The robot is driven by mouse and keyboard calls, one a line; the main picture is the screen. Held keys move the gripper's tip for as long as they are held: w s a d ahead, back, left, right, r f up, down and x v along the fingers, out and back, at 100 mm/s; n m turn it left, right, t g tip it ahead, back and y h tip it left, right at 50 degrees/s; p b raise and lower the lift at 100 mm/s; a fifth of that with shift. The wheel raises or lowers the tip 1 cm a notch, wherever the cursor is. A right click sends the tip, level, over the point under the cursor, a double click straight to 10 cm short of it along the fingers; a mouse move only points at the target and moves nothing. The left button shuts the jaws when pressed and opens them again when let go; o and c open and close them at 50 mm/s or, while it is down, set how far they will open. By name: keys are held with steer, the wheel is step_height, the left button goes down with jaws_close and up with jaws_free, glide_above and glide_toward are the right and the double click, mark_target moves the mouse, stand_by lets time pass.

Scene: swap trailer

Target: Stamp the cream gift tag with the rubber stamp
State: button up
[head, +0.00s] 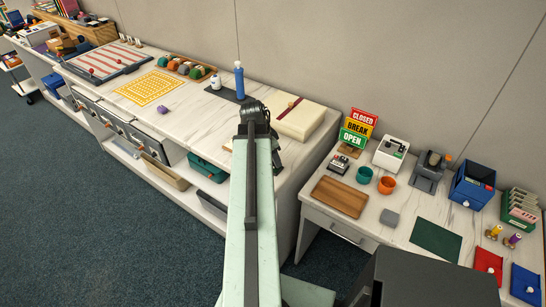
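My gripper (256,114) is at the far end of my pale green arm, over the back part of the long white counter (203,116). Its dark fingers are seen from behind and are too small to tell open from shut, or whether they hold anything. A cream box (301,120) with a dark red mark on top lies just right of it. I cannot make out the cream gift tag for certain. A small tan edge (228,146) shows left of my arm, partly hidden. I cannot pick out the rubber stamp with certainty; my arm hides part of the counter.
A blue bottle (239,80) stands on a dark mat left of my gripper. A lower white desk at right holds a wooden tray (340,196), a sign stack (357,128), orange and teal cups, and a blue box (471,184). Open carpet (110,220) lies at lower left.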

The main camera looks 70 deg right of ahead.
steer(key=shift+r+p, duration=2.85)
steer(key=shift+r, duration=0.35)
steer(key=shift+f, duration=0.1)
